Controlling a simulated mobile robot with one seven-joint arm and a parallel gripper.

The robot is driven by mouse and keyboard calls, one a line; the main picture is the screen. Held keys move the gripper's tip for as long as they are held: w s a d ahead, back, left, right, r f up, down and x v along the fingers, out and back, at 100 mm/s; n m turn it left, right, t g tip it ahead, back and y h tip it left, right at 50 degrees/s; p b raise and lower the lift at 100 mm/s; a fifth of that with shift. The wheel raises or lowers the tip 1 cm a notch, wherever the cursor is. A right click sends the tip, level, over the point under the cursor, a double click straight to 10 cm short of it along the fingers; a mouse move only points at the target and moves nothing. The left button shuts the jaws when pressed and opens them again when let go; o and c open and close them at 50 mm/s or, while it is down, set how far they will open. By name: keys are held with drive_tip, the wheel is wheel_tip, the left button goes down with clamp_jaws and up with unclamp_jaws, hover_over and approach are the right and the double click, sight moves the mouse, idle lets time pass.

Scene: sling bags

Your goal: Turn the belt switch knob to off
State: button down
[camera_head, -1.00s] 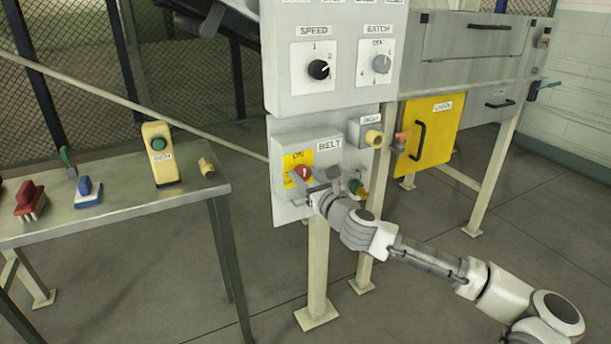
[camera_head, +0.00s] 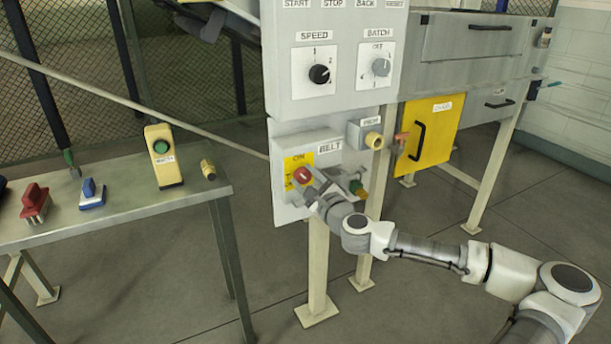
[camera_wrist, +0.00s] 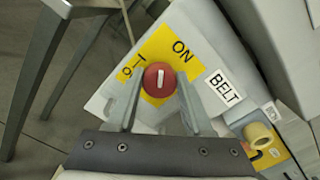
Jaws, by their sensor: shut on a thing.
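The belt switch knob is a round red knob (camera_head: 303,175) with a white pointer mark, on a yellow plate (camera_head: 299,160) beside the BELT label (camera_head: 330,146). In the wrist view the knob (camera_wrist: 159,79) sits between the two fingers of my gripper (camera_wrist: 160,95), which is shut on its sides. The white mark points straight up in that view, between the ON word at upper right and a second, hard-to-read word at left. In the head view my gripper (camera_head: 312,186) reaches the knob from the lower right and hides part of the plate.
SPEED (camera_head: 319,74) and BATCH (camera_head: 381,67) dials are above. A metal table (camera_head: 120,208) with several tools stands at left.

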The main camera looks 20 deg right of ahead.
drive_tip(key=n, duration=0.5)
drive_tip(key=shift+a+n+p, duration=0.1)
drive_tip(key=shift+n+p, duration=0.2)
drive_tip(key=shift+p, duration=0.1)
drive_tip(key=shift+f+n, duration=0.1)
drive_tip(key=shift+n, duration=2.2)
drive_tip(key=shift+c, duration=1.5)
unclamp_jaws()
